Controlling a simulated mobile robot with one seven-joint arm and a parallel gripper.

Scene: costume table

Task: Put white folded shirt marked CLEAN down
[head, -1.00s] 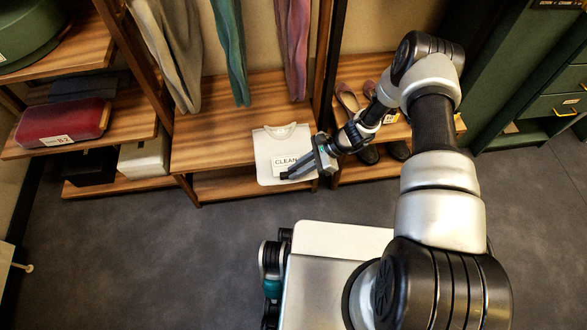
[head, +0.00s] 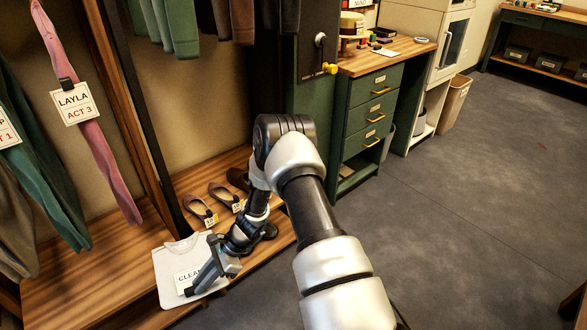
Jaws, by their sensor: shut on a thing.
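The white folded shirt (head: 172,262) with a CLEAN label lies flat at the front edge of the wooden wardrobe shelf (head: 85,270), at the lower left of the head view. Its front part reaches out to the shelf's edge. My gripper (head: 195,288) is at the shirt's right front side, shut on the shirt near the label. The gripper's fingers cover part of the label and the shirt's edge. I cannot tell whether the shirt rests fully on the shelf or is held slightly above it.
Shoes (head: 220,195) with tags stand on the shelf to the right, past an upright post (head: 140,140). A pink garment (head: 85,130) tagged LAYLA ACT 3 hangs above the shelf. A green drawer cabinet (head: 372,105) stands further right. The grey floor (head: 480,200) is open.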

